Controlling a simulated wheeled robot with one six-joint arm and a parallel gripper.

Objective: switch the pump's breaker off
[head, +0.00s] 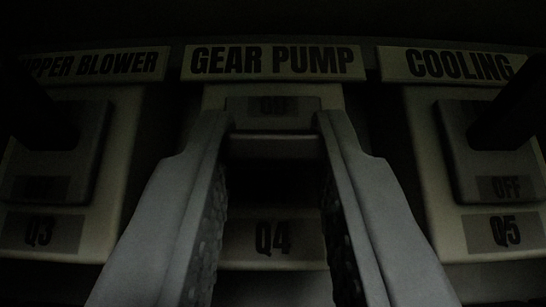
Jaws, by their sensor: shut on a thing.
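The pump's breaker (272,238) is in the middle of the head view, marked Q4 under a plate reading GEAR PUMP (273,62). My gripper (277,122) is in front of it, one grey finger on each side of its middle. The fingers are shut on the breaker's lever, which is lost in the dark between them. A small label at the breaker's top shows above the fingertips, too dim to read surely. I cannot tell the lever's position.
Breaker Q3 (38,232) stands close on the left, under a plate ending in BLOWER (100,66). Breaker Q5 (495,232), under COOLING (458,66), stands close on the right with an OFF label. Both have dark levers jutting out. The scene is very dim.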

